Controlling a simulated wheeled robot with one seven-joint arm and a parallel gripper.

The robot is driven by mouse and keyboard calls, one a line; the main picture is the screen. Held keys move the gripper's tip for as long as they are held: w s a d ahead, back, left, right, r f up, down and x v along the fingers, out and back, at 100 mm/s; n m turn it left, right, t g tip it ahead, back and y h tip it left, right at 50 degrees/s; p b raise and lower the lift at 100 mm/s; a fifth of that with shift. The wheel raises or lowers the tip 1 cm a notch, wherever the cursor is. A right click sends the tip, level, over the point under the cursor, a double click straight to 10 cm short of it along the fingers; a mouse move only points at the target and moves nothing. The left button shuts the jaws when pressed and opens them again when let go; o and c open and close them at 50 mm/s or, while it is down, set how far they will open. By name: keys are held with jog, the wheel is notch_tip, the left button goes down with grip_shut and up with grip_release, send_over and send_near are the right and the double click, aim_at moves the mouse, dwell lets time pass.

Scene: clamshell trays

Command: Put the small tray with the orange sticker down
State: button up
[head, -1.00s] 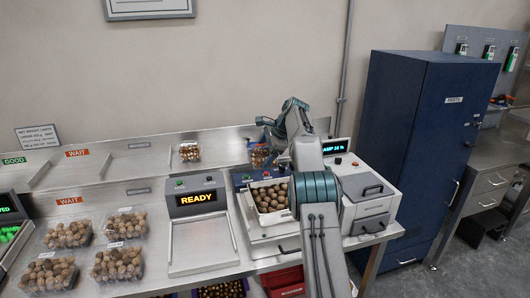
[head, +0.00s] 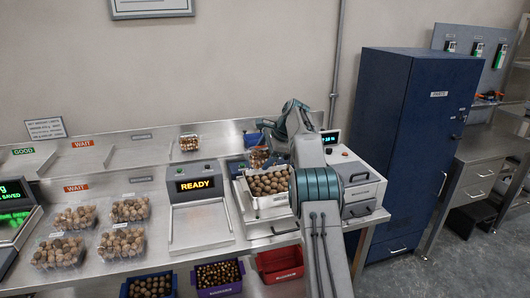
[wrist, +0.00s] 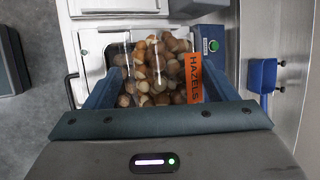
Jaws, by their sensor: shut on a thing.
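The small clear tray with the orange sticker reading HAZELS (wrist: 194,78) is full of round brown nuts. My gripper (wrist: 158,88) is shut on it, with one blue finger on each side of the tray in the wrist view. In the head view the held tray (head: 258,158) is partly hidden by my gripper and arm, near the back of the bench behind an open white container of nuts (head: 268,183). Whether its underside touches anything cannot be seen.
Another small tray (head: 189,143) stands on the back shelf. A scale reading READY (head: 202,222) has a clear plate. Several large nut trays (head: 130,210) sit at left. Bins (head: 280,263) hang along the front. A blue cabinet (head: 415,150) stands right.

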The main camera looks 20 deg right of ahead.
jog(key=shift+s, duration=0.45)
jog(key=s+a+f+n+g, duration=0.3)
jog(key=s+f+n, duration=0.2)
jog(key=s, duration=0.4)
jog(key=s+a+f+n+g, duration=0.2)
jog(key=s+f+n, duration=0.3)
jog(key=s, duration=0.5)
jog(key=s+a+f+n+g+y, duration=0.1)
jog(key=s+a+f+n+g, duration=0.2)
jog(key=s+f+n, duration=0.3)
jog(key=shift+s+a+f+g, duration=0.1)
jog(key=shift+s+a+f, duration=0.15)
jog(key=shift+s+f, duration=0.4)
jog(key=shift+s+a+f+g, duration=0.1)
jog(key=shift+s+a+f, duration=0.25)
jog(key=shift+s, duration=0.4)
jog(key=shift+s+a+f+g, duration=0.1)
jog(key=shift+s+a+f, duration=0.1)
jog(key=shift+s+f, duration=0.45)
jog(key=shift+c, duration=0.2)
jog(key=shift+f, duration=0.1)
